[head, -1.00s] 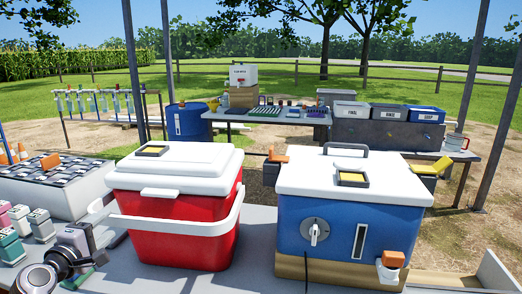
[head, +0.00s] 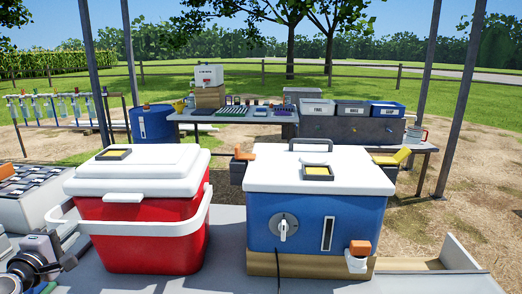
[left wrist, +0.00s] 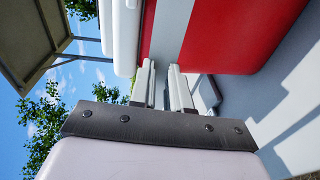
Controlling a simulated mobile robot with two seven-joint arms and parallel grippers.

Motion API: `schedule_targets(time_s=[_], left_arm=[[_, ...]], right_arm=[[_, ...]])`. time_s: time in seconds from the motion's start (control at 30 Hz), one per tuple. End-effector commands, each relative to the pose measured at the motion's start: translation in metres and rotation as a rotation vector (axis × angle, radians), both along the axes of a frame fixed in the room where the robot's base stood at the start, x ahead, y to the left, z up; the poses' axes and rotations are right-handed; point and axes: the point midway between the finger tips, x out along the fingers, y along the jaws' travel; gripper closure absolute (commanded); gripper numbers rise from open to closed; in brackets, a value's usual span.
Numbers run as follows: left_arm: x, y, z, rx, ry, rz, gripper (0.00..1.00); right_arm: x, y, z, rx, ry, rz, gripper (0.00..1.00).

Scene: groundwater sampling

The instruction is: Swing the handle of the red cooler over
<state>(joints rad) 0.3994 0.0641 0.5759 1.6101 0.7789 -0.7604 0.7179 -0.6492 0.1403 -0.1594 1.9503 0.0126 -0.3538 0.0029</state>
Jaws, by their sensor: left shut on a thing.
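The red cooler (head: 155,240) with its white lid (head: 140,170) stands on the grey table at left of centre. Its white handle (head: 145,229) hangs low across the front, its left corner sticking out past the body. My left gripper (head: 70,238) is at the handle's left side, partly hidden at the lower left. In the left wrist view my gripper's two fingers (left wrist: 163,85) are shut on the pale handle bar (left wrist: 172,35), beside the red body (left wrist: 235,35). My right gripper is not in view.
A blue cooler (head: 300,225) with a white lid and an orange-topped spigot stands close on the right. A back table (head: 240,117) holds bins and small parts. A little bare table lies between the coolers.

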Motion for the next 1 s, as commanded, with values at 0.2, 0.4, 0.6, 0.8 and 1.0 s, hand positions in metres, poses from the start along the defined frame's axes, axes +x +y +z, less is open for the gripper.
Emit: schedule_targets(time_s=[0.2,0.4,0.6,0.8,1.0], left_arm=[[0.003,0.0,-0.025,0.001,-0.03,0.0,1.0],[0.007,-0.001,-0.044,0.002,-0.062,-0.001,1.0],[0.01,-0.001,-0.063,0.003,-0.092,-0.003,1.0],[0.013,-0.001,-0.081,0.003,-0.122,-0.004,1.0],[0.016,-0.001,-0.097,0.004,-0.149,-0.004,1.0]], right_arm=[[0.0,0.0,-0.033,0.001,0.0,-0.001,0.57],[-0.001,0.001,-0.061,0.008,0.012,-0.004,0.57],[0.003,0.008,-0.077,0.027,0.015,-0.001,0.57],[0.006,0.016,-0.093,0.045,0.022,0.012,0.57],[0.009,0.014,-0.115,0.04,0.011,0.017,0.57]])
